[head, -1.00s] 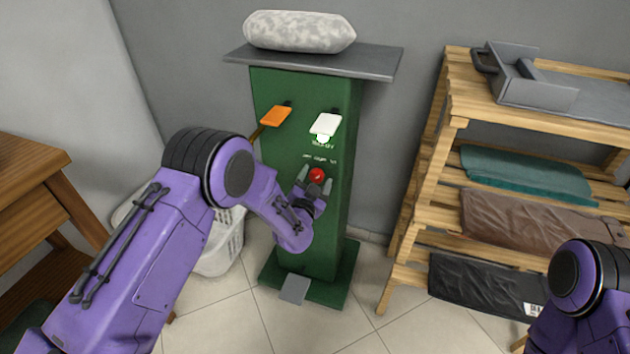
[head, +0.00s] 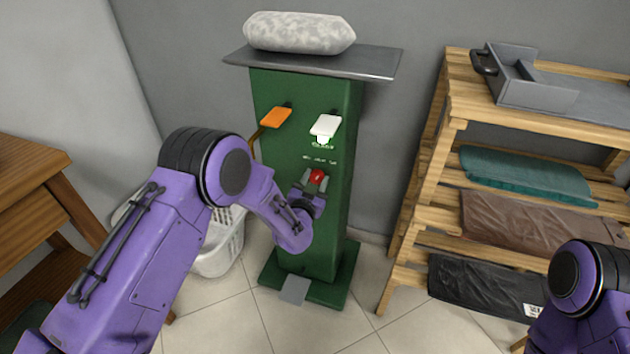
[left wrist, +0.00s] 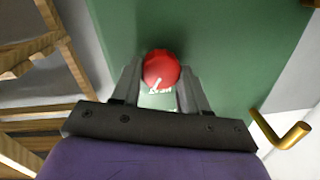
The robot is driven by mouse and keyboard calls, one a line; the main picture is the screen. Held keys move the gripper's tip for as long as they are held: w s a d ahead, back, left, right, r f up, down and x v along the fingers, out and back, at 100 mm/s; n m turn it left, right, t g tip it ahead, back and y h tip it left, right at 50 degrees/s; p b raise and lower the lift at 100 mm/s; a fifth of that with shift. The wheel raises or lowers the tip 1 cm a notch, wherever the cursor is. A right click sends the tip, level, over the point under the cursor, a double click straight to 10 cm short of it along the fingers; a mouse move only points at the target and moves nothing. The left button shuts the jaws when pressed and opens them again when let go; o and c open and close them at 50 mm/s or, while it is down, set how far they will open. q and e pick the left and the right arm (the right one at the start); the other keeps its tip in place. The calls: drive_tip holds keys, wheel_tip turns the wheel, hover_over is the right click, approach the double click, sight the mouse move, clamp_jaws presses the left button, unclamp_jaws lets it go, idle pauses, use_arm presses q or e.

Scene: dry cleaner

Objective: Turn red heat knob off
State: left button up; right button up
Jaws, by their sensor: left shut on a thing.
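The red heat knob (head: 317,176) is on the front of the green machine column (head: 318,233), below small white lettering. My left gripper (head: 317,182) is at the knob, its two fingers shut on the knob's sides. In the left wrist view the round red knob (left wrist: 161,69) sits between the fingertips of my left gripper (left wrist: 160,82), with a white mark low on its face. My right arm shows at the lower right edge of the head view, but its gripper is out of view.
An orange pedal-like lever (head: 276,117) and a white one (head: 325,125) stick out above the knob. A grey top (head: 370,63) bears a pale padded roll (head: 299,32). A white basket (head: 222,250) stands left, a wooden rack (head: 457,95) right. A brass hook (left wrist: 290,135) shows in the wrist view.

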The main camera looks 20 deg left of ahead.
use_arm(q)
drive_tip(key=n, duration=0.4)
drive_tip(key=shift+a, duration=0.1)
drive_tip(key=n, duration=0.7)
drive_tip(key=shift+a+h, duration=0.1)
drive_tip(key=shift+h, duration=0.3)
drive_tip(key=shift+f+n+b, duration=0.1)
drive_tip(key=shift+n+b, duration=0.5)
drive_tip(key=shift+n, duration=1.2)
drive_tip(key=shift+g, duration=0.3)
drive_tip(key=o, duration=1)
drive_tip(key=shift+a, duration=0.1)
drive_tip(key=shift+o, duration=0.2)
drive_tip(key=s, duration=1)
drive_tip(key=shift+s+a+r, duration=0.15)
drive_tip(key=shift+s+r, duration=0.15)
drive_tip(key=shift+r, duration=0.05)
